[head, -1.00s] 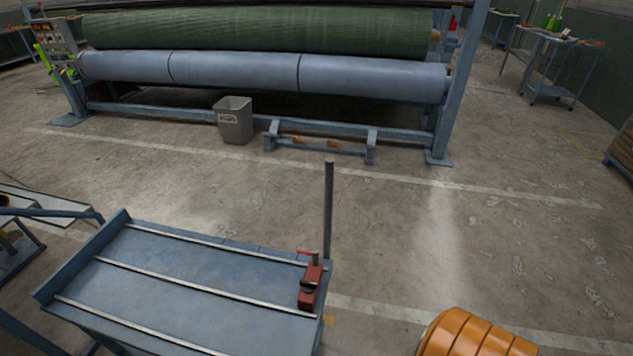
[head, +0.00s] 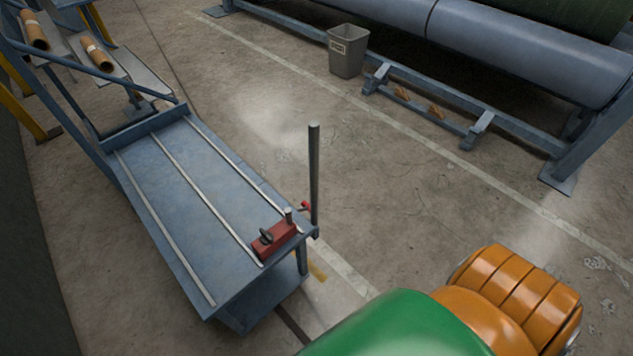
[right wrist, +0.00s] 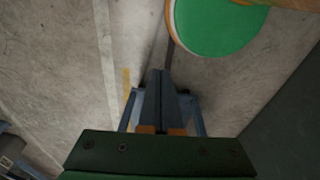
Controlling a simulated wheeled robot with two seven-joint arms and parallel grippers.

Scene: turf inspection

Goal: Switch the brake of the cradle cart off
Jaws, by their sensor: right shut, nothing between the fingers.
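The cradle cart (head: 205,180) is a blue flat-topped cart with thin metal strips along its deck, left of centre in the head view. A red box with a black knob (head: 275,240) sits at its near right end, beside an upright grey post (head: 314,175). A small red part shows by the post; I cannot tell the brake's setting. My right gripper (right wrist: 161,76) shows in the right wrist view, with its dark fingers shut and empty. Blue bars behind it look like part of the cart's frame. My left gripper is not in view.
A grey bin (head: 348,52) and a low blue stand (head: 425,108) are on the floor before the large roller machine (head: 520,45). Racks with brown tubes (head: 97,54) stand beyond the cart's far end.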

